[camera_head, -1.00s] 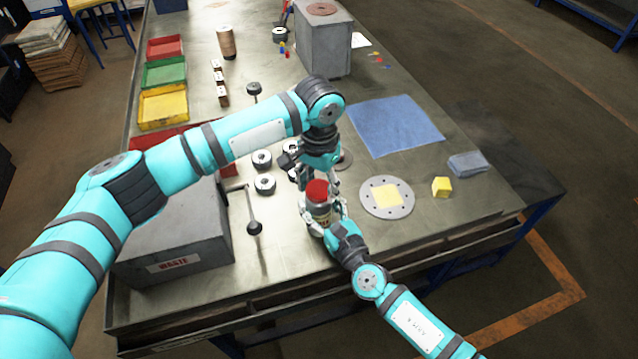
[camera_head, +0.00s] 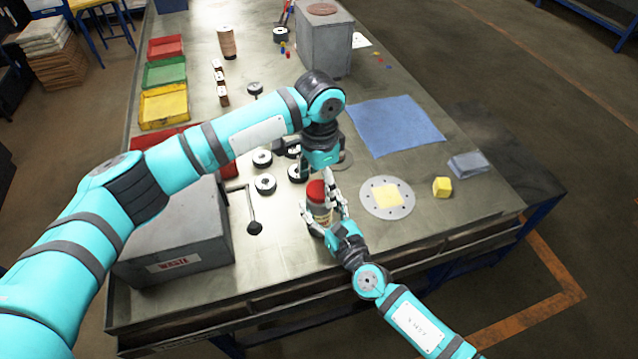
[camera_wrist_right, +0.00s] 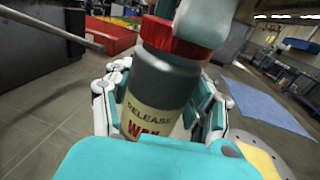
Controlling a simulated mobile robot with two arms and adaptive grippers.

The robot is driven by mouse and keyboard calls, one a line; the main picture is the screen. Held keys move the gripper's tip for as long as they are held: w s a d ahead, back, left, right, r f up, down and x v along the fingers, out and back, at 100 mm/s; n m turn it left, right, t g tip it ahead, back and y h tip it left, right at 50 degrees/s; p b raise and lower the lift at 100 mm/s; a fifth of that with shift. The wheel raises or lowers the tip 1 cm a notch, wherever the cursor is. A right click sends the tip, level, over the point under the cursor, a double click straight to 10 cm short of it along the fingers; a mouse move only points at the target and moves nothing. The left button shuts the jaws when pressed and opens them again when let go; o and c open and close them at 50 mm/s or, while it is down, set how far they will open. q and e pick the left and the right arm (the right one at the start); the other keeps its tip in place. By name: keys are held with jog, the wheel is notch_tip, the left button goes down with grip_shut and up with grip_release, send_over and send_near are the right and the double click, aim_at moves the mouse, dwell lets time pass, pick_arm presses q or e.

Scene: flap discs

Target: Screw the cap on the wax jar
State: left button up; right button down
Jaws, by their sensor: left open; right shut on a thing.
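The wax jar (camera_head: 319,212) is a grey jar with a "RELEASE WAX" label, near the table's front edge. It also shows upright and large in the right wrist view (camera_wrist_right: 160,85). The red cap (camera_head: 316,190) sits on top of the jar; whether it is threaded on cannot be told. My right gripper (camera_head: 324,218) is shut around the jar's body from the front. My left gripper (camera_head: 322,178) is open, pointing down just behind and above the cap; its fingers are partly hidden, and contact with the cap is unclear.
A grey waste box (camera_head: 180,235) and a dark-knobbed lever (camera_head: 254,226) stand to the left. Several abrasive discs (camera_head: 265,184) lie behind. A round plate (camera_head: 372,206) with a yellow square, a yellow cube (camera_head: 442,187) and a blue cloth (camera_head: 395,125) lie to the right.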

pick_arm(q)
notch_tip(320, 180, up, 11)
dwell(0.3)
pick_arm(e)
jog(key=shift+c, duration=1.8)
grip_release()
jog(key=shift+s+d, duration=0.25)
jog(key=shift+s, duration=0.2)
jog(key=v, duration=1.1)
jog(key=shift+r, duration=0.1)
